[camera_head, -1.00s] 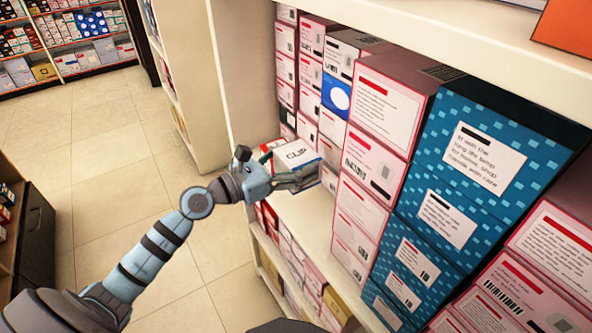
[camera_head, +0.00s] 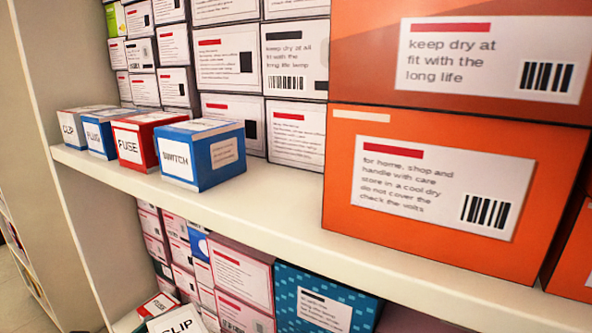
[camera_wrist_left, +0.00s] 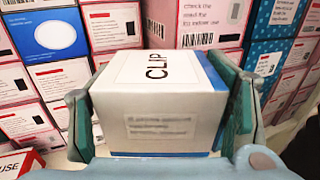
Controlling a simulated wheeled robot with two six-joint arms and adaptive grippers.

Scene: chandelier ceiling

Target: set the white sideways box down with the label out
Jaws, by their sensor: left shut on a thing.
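The white box with blue edges and a CLIP label (camera_wrist_left: 160,110) is between the fingers of my left gripper (camera_wrist_left: 160,125), which is shut on it. In the left wrist view its CLIP label lies on the upper face, with the lettering turned sideways, and a face with small blurred text points at the camera. In the head view the top of the white box (camera_head: 178,322) shows at the bottom edge, at the lower shelf; the gripper is out of that view. Whether the box touches the shelf cannot be told. My right gripper is in neither view.
A red FUSE box (camera_head: 158,303) stands beside the white box on the lower shelf. Stacked pink and blue boxes (camera_wrist_left: 210,22) stand behind it. On the upper shelf (camera_head: 270,222), CLIP, PLUG, FUSE and SWITCH boxes (camera_head: 203,155) stand in a row, with large orange boxes (camera_head: 440,185) to the right.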

